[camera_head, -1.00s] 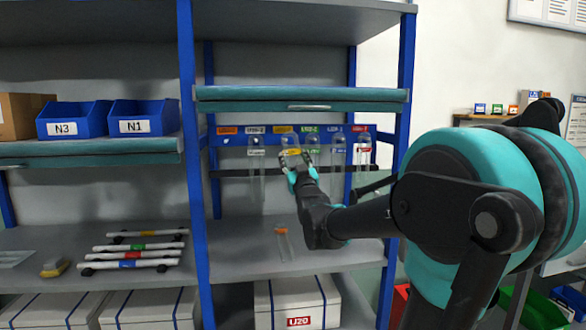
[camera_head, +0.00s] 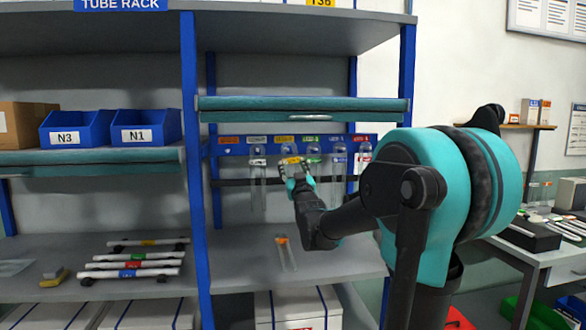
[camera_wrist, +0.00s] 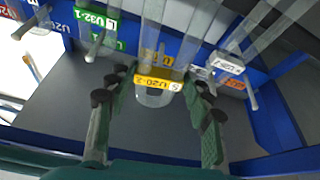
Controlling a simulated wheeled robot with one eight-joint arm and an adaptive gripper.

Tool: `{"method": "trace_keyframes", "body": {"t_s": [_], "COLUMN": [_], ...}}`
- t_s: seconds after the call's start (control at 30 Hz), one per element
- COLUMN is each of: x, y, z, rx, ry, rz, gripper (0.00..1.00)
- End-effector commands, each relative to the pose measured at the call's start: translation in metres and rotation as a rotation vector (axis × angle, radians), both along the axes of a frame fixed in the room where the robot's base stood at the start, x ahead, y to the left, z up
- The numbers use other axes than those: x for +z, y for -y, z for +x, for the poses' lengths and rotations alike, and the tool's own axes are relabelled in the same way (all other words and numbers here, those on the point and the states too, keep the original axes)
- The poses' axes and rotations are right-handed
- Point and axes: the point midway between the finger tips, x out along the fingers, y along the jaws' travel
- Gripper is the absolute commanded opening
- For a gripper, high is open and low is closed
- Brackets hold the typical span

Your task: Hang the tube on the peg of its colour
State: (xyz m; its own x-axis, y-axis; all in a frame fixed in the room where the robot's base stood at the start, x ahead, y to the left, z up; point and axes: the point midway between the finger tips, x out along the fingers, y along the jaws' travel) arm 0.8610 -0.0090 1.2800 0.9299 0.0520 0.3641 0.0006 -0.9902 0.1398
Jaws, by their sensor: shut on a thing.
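My gripper (camera_head: 295,170) is shut on a clear tube with a yellow label (camera_head: 290,161), in front of the blue peg rail (camera_head: 232,146). In the wrist view the tube's yellow label (camera_wrist: 158,84) lies between my two fingers (camera_wrist: 157,112). The yellow rail tag (camera_wrist: 152,56) shows behind the tube. I cannot tell whether the tube is on the peg. The rail's tags are orange, white, yellow, green, blue and red from left to right. White- (camera_head: 258,161), green-, blue- and red-labelled (camera_head: 364,157) tubes hang along it.
A tube with an orange band (camera_head: 287,255) lies on the shelf below. A teal-edged shelf (camera_head: 300,104) juts out above the rail, between blue posts (camera_head: 190,160).

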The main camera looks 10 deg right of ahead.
Motion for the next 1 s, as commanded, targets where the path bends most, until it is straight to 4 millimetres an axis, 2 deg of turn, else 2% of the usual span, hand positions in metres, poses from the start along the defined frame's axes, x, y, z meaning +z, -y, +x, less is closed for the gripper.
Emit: {"method": "trace_keyframes", "body": {"t_s": [1.0], "x": [-0.004], "y": [0.000], "z": [0.055], "rx": [0.000], "ry": [-0.001], "rz": [0.000], "gripper": [0.22]}}
